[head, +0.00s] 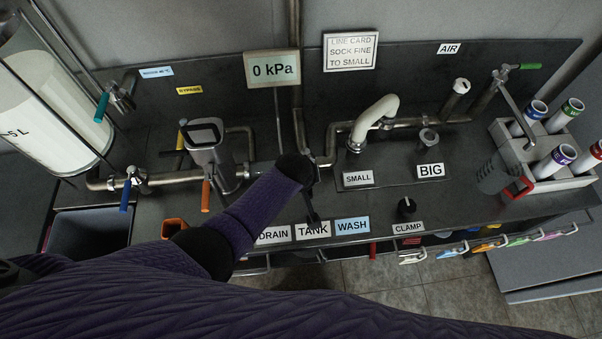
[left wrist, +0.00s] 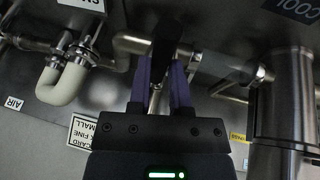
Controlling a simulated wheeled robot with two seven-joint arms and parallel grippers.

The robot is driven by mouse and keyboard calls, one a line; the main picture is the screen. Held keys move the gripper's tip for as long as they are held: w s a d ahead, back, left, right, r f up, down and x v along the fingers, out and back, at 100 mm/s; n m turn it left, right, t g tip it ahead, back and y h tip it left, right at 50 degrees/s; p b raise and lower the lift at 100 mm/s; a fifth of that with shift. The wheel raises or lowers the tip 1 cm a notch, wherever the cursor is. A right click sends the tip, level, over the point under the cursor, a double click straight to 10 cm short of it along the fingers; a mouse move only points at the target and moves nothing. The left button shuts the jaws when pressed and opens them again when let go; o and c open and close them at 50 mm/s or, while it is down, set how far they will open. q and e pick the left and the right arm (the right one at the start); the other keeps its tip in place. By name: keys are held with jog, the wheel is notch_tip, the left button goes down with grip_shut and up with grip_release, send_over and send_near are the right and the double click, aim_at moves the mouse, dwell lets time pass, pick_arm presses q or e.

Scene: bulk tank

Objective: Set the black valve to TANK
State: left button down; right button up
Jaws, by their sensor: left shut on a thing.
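The black valve's handle (head: 311,208) shows in the head view just beyond the end of my left arm. Its lower end points down toward the TANK label (head: 313,231), which sits between the DRAIN label (head: 273,235) and the WASH label (head: 352,225). My left gripper (left wrist: 161,66) is shut on the black handle (left wrist: 164,32), which shows between and above its purple fingers in the left wrist view. In the head view the arm's black end hides most of the fingers and the valve body. My right gripper is not in view.
A pressure sign (head: 272,69) reads 0 kPa. A blue-handled valve (head: 126,193) and an orange-handled valve (head: 206,194) stand to the left on the pipes. A cream hose (head: 374,117), a CLAMP knob (head: 406,207) and a holder with several tubes (head: 548,181) are to the right.

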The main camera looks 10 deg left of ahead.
pick_arm(q)
jog(key=shift+d, duration=0.2)
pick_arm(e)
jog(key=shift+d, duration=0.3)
pick_arm(q)
jog(key=c, duration=0.5)
grip_release()
jog(key=shift+w, duration=0.1)
jog(key=shift+c, duration=0.2)
jog(key=shift+r, duration=0.1)
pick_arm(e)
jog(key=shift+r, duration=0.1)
pick_arm(q)
jog(key=p+v, duration=0.6)
jog(key=v, duration=0.3)
jog(key=shift+s+r, duration=0.3)
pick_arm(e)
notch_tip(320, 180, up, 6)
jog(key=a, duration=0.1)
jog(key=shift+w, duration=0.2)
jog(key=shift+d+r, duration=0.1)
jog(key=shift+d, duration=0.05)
